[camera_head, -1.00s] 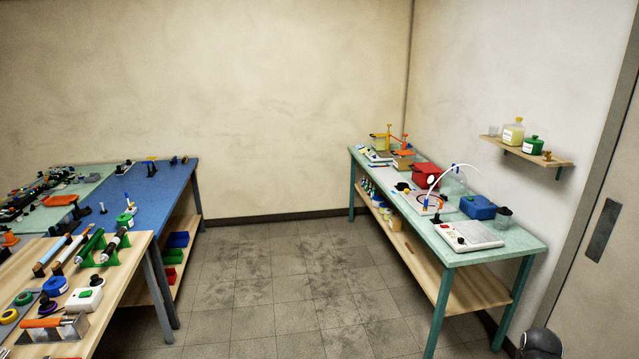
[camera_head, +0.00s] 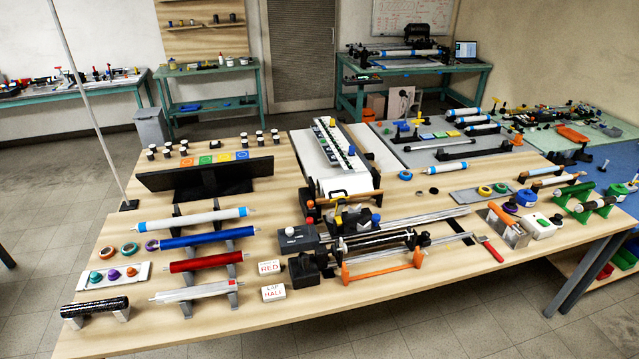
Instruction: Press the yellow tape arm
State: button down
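I cannot single out the yellow tape arm for certain. A small yellow upright piece (camera_head: 418,121) stands on the grey board at the back right of the large wooden table, close to a small blue piece (camera_head: 397,130). My gripper is not in view.
The wooden table (camera_head: 230,325) fills the middle. It holds rollers, including blue (camera_head: 205,238) and red (camera_head: 206,261) ones, and a machine with an orange bar (camera_head: 383,270). Grey tiled floor (camera_head: 55,230) is free at the left. A pole rises at the table's left edge.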

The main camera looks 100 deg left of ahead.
aim_at(341, 200)
jog(key=u, duration=4.55)
jog(key=i, duration=0.15)
jog(key=z, duration=1.3)
jog(key=k, duration=0.2)
jog(key=u, duration=1.1)
jog(key=i, duration=1.7)
jog(key=u, duration=0.05)
